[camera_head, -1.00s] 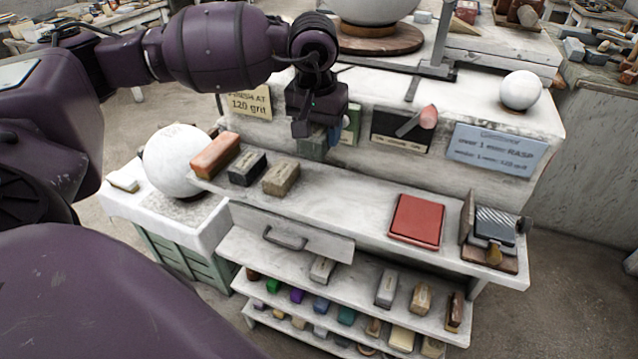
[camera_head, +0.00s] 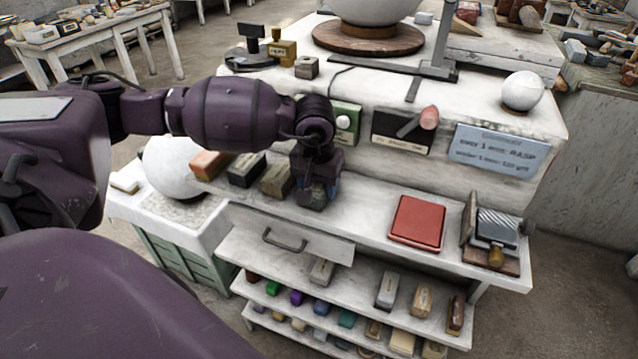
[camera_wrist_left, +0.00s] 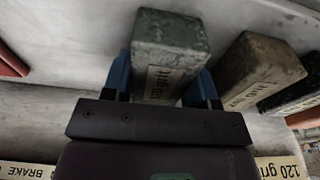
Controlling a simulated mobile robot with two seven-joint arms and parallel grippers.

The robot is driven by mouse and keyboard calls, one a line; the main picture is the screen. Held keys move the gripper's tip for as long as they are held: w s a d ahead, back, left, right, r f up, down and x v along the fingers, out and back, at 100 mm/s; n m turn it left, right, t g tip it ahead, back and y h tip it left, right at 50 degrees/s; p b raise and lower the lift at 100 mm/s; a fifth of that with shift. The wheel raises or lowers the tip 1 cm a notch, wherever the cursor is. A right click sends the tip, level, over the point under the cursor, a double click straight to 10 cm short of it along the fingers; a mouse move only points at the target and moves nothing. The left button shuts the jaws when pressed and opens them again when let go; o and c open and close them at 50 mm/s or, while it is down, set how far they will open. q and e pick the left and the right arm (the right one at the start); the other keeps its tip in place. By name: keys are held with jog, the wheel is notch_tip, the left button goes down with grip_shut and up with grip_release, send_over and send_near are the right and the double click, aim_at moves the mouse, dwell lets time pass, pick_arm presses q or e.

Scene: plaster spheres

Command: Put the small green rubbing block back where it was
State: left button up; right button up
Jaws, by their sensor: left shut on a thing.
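The small green rubbing block (camera_wrist_left: 168,42), grey-green with a grit label, sits between the blue fingers of my left gripper (camera_wrist_left: 163,82) in the wrist view. The gripper is shut on it. In the head view my left gripper (camera_head: 315,192) points down at the upper shelf (camera_head: 360,212), just right of a tan block (camera_head: 276,180). The green block (camera_head: 311,199) is partly hidden there by the gripper. I cannot tell whether it touches the shelf. My right gripper is not in view.
A black block (camera_head: 247,169) and an orange-brown block (camera_head: 210,163) stand left of the tan one. A red pad (camera_head: 417,222) lies to the right, with bare shelf between. A wall with signs (camera_head: 498,148) rises behind the shelf.

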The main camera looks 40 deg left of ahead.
aim_at(316, 186)
pick_arm(q)
jog(key=o, duration=1)
jog(key=shift+o, duration=0.2)
jog(key=shift+r, duration=0.1)
notch_tip(316, 186, up, 12)
jog(key=s, duration=0.1)
jog(key=shift+s+d, duration=0.2)
